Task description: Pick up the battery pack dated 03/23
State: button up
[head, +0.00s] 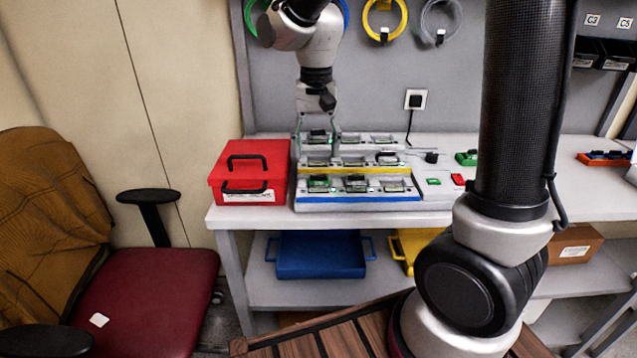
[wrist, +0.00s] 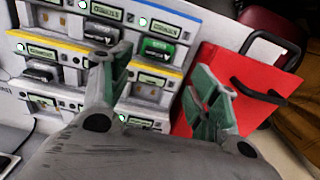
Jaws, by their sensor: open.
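A grey charging rack (head: 300,206) with stepped rows of bays stands on the bench. A green battery pack (head: 318,183) and a black battery pack (head: 355,184) sit in its front row. Another black pack (head: 387,158) sits in the middle row. The wrist view shows a green pack (wrist: 158,48) and dark packs (wrist: 102,31) in labelled bays. I cannot read any date, so I cannot tell which pack is 03/23. My gripper (head: 318,150) is open and empty above the rack's left side; its spread fingers also show in the wrist view (wrist: 160,72).
A red box (head: 232,172) with black handles stands close left of the rack. A small green item (head: 467,158) and an orange tray (head: 602,159) lie farther right on the bench (head: 530,175). A blue bin (head: 320,257) sits below. A chair (head: 150,285) stands at the left.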

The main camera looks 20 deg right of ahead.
aim_at(319, 175)
jog(key=f, duration=0.6)
jog(key=shift+s+d+f, duration=0.15)
jog(key=shift+s+f, duration=0.15)
jog(key=shift+s, duration=0.05)
jog(key=c, duration=1.2)
jog(key=shift+c, duration=0.2)
